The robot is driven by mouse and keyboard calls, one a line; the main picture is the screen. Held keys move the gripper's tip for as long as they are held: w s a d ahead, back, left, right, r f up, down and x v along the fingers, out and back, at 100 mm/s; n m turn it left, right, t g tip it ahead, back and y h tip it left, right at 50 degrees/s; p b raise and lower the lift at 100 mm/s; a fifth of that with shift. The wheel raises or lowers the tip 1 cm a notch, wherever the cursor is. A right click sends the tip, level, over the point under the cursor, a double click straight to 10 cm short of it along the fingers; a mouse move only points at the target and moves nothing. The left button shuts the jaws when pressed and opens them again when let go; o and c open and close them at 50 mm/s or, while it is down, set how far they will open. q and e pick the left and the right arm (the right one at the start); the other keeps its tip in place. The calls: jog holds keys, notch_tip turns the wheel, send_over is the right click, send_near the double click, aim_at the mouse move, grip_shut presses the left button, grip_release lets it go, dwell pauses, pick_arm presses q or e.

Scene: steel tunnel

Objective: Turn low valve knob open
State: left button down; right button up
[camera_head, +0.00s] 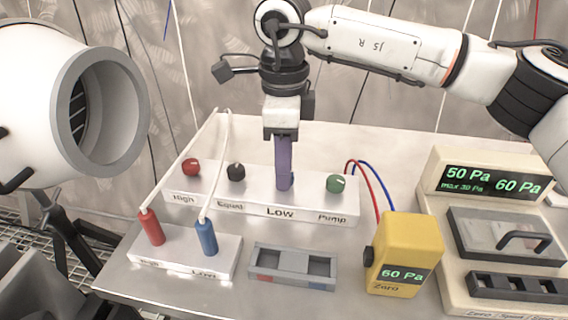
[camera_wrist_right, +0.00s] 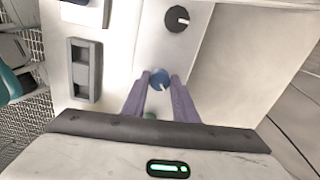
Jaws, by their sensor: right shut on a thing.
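The valve box (camera_head: 345,208) is a long white box with several knobs on its top, labelled High, Equal, Low and Pump. My right gripper (camera_head: 285,184) comes straight down at the Low place, with its purple fingers close together. In the wrist view the fingers of my right gripper (camera_wrist_right: 160,82) stand on either side of the blue Low knob (camera_wrist_right: 160,77) and are shut on it. A white pointer line shows on the knob. In the head view the fingers hide the knob. My left gripper is not in view.
Red (camera_head: 191,167), black (camera_head: 236,172) and green (camera_head: 335,183) knobs flank the gripper. Red and blue plugs with white tubes stand in front left. A grey tray (camera_head: 292,264), a yellow gauge (camera_head: 408,245) reading 60 Pa and a display unit (camera_head: 490,180) are nearby. A large white cylinder (camera_head: 100,110) is at left.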

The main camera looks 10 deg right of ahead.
jog(key=m, duration=0.4)
jog(key=shift+m, duration=2.1)
jog(key=o, duration=1.1)
jog(key=shift+c, duration=0.2)
notch_tip(320, 180, up, 10)
jog(key=p, duration=0.1)
jog(key=shift+r, duration=0.2)
jog(key=shift+f, duration=0.1)
